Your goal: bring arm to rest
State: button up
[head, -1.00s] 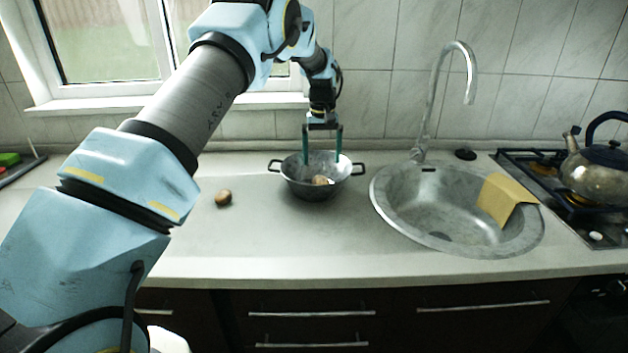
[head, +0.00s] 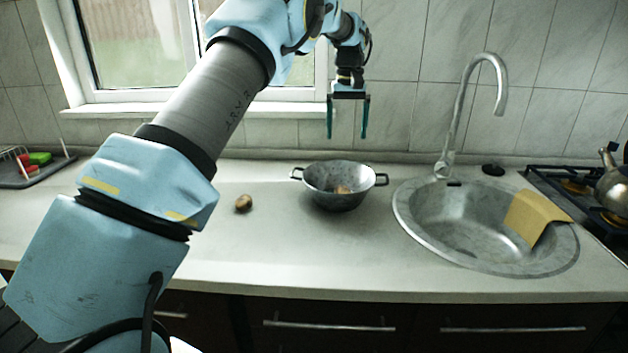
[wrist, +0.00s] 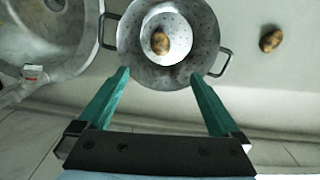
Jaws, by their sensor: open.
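My gripper (head: 348,118) is open and empty, with its two green fingers pointing down above the counter and behind the pot. A grey two-handled metal pot (head: 325,203) stands upright on the counter below it. In the wrist view the pot (wrist: 134,55) shows small holes in its wall and a potato (wrist: 161,41) on a pale round patch inside. A second potato (head: 243,203) lies on the bare counter to the left of the pot and also shows in the wrist view (wrist: 271,40). The fingers (wrist: 159,92) touch neither pot nor potatoes.
A round steel sink (head: 420,238) with a yellow cloth (head: 535,215) over its edge lies right of the pot. A tall faucet (head: 459,120) rises behind it. A kettle (head: 613,190) stands on the stove at the right. A dark rack (head: 45,172) sits far left.

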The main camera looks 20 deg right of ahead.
jog(key=a+f+n, duration=0.1)
jog(key=a+n, duration=0.1)
jog(key=a, duration=2.2)
jog(key=s+a+f, duration=0.3)
jog(key=s+a, duration=0.6)
jog(key=a, duration=0.1)
jog(key=s+a+f+t, duration=0.1)
jog(key=s+a+f, duration=0.2)
jog(key=s+a, duration=0.7)
jog(key=shift+s+a+n+t, duration=0.3)
jog(key=shift+a+n, duration=0.05)
jog(key=shift+n, duration=0.05)
